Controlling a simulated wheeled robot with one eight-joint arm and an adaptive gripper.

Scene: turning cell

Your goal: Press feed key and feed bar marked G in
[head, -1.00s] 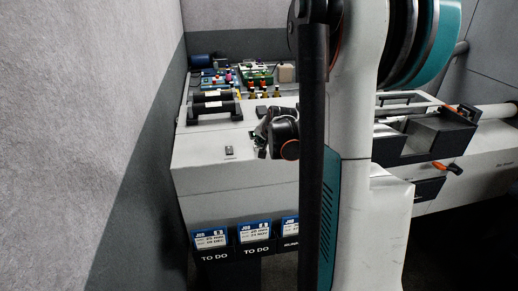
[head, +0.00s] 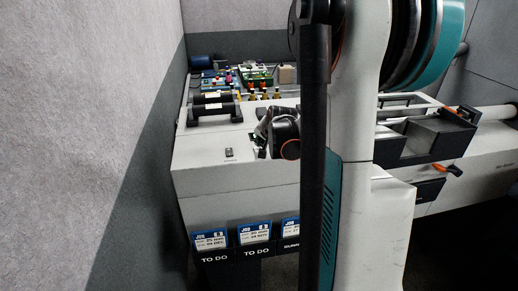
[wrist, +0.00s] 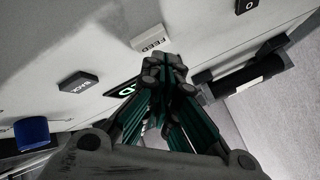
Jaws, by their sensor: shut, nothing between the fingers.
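The feed key (wrist: 150,38), a pale key lettered FEED, shows at the top middle of the wrist view. My gripper (wrist: 163,62) is shut and empty, with its fingertips just below that key in the picture. I cannot tell whether they touch it. In the head view my gripper (head: 263,134) is over the right part of the white machine top, partly behind my arm. A partly hidden green-lit panel (wrist: 123,91) is left of the fingers. I cannot make out a bar marked G in either view.
A dark key lettered BACK (wrist: 78,82) and a blue cylinder (wrist: 32,132) are to the left. Black handles (head: 214,113) stand on the machine top. Job cards (head: 254,232) hang on its front. An open dark tray (head: 430,135) is at the right.

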